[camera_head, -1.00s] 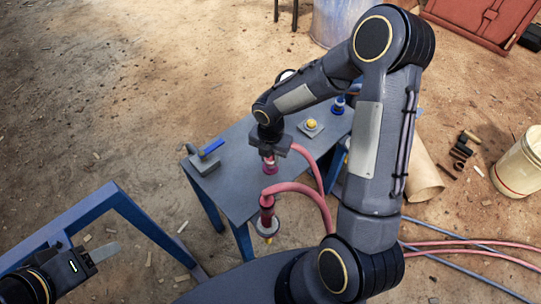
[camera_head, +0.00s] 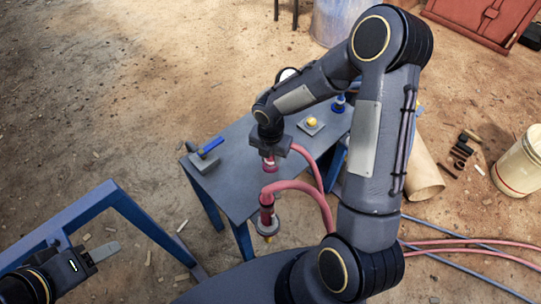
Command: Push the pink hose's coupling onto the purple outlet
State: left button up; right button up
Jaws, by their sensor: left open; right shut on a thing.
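My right gripper (camera_head: 269,147) is shut on the coupling of a pink hose, above the grey table; this hose (camera_head: 311,165) curves away to the right. A pink-purple piece (camera_head: 269,163) shows just under the jaws. I cannot tell whether it is the coupling's lower end or the purple outlet, nor whether the two are joined. A second pink hose (camera_head: 305,188) arches to a dark red coupling (camera_head: 266,212) on a grey round flange with a yellow part below, near the table's front edge. My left gripper (camera_head: 88,257) is open and empty at the lower left, far from both hoses.
The grey table (camera_head: 232,190) also bears a blue-handled valve (camera_head: 207,150), a yellow-topped fitting (camera_head: 311,123) and a blue fitting (camera_head: 339,104). A blue frame (camera_head: 118,199) stands near my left gripper. Hoses (camera_head: 470,243) lie on the ground at the right.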

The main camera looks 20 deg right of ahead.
jog(key=o, duration=1)
jog(key=shift+r, duration=0.1)
notch_tip(320, 180, up, 8)
jog(key=shift+f+p, duration=0.2)
jog(key=shift+p, duration=0.6)
